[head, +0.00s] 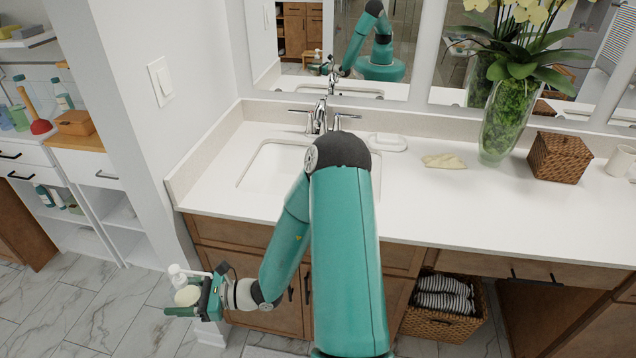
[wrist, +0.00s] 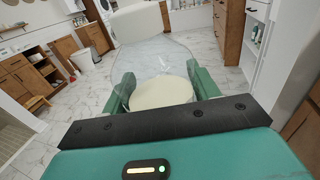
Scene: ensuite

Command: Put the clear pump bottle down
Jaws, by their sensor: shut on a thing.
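The clear pump bottle (head: 187,296) has a white pump top and pale cream contents. My gripper (head: 181,293) is shut on it at the lower left of the head view, in front of the vanity and above the tiled floor. In the wrist view the bottle's clear shoulder (wrist: 155,55) and white pump (wrist: 138,22) extend away from me. The green fingers (wrist: 163,88) lie on both sides of its cream-filled part. No surface touches the bottle in view.
The white vanity counter (head: 420,205) has clear room right of the sink (head: 262,168). A yellowish cloth (head: 444,161), soap dish (head: 387,142), glass vase (head: 505,120) and wicker box (head: 558,157) stand along the back. A wall (head: 150,130) and shelves are at left.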

